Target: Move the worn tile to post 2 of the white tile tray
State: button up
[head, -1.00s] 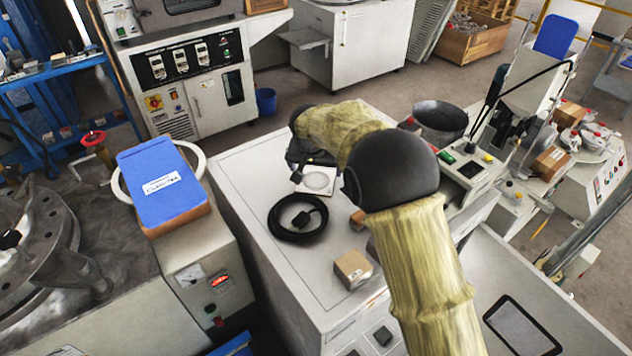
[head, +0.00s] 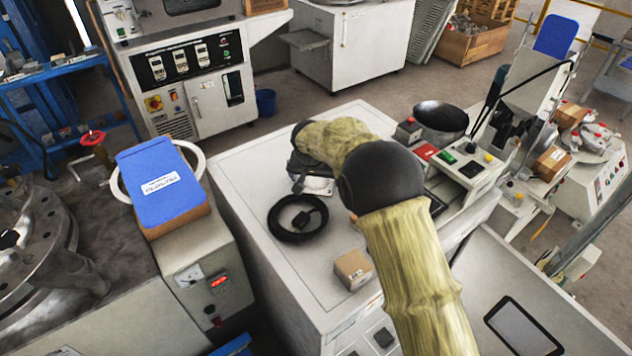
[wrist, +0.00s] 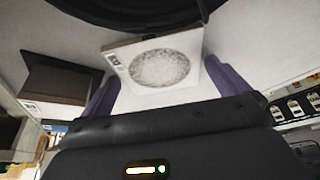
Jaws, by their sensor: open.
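A square white tile (wrist: 158,62) with a rough, speckled grey disc on its face lies on the pale worktop; it looks like the worn tile. In the wrist view my gripper (wrist: 160,76) is open, its two purple fingers apart with the tile between and just beyond their tips. I cannot tell whether either finger touches it. In the head view the tile (head: 318,186) is partly hidden by my gripper and arm. A dark, flat-topped block (wrist: 60,78) with a pale labelled edge sits left of the tile in the wrist view. I cannot make out the white tile tray or its posts.
A small cardboard box (head: 353,268) stands near the front edge. A dark bowl (head: 441,118) and a control panel stand right. The cabinet top's left side is clear.

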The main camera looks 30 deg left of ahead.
aim_at(315, 183)
jog(key=shift+c, duration=0.4)
jog(key=c, duration=0.8)
jog(key=shift+r, duration=0.1)
jog(key=shift+c, duration=0.2)
notch_tip(315, 183, up, 10)
jog(key=p, duration=0.1)
